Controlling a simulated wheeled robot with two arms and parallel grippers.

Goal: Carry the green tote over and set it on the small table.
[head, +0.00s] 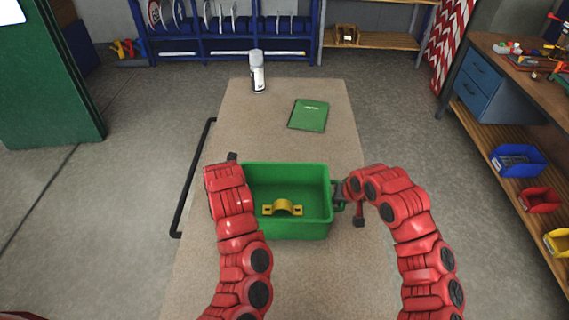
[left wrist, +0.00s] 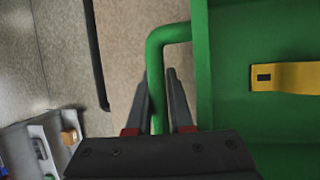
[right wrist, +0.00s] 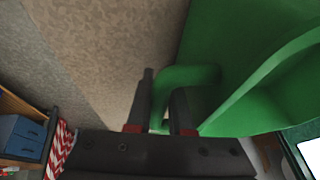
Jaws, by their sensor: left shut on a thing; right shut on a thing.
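The green tote (head: 286,227) is an open box held level between my two arms, over the near part of a brown-topped table (head: 240,110). A yellow bracket-shaped part (head: 283,208) lies inside it. My left gripper (left wrist: 158,90) is shut on the tote's left bar handle (left wrist: 155,60); in the head view my arm hides this grip. My right gripper (head: 340,194) is shut on the right handle, which also shows between its fingers in the right wrist view (right wrist: 180,76). Whether the tote's underside touches the tabletop cannot be told.
A white spray can (head: 257,74) and a green booklet (head: 309,115) occupy the table's far part. A black rail (head: 196,180) runs along its left side. A workbench with bins (head: 517,160) stands at right, a blue rack (head: 225,45) at back.

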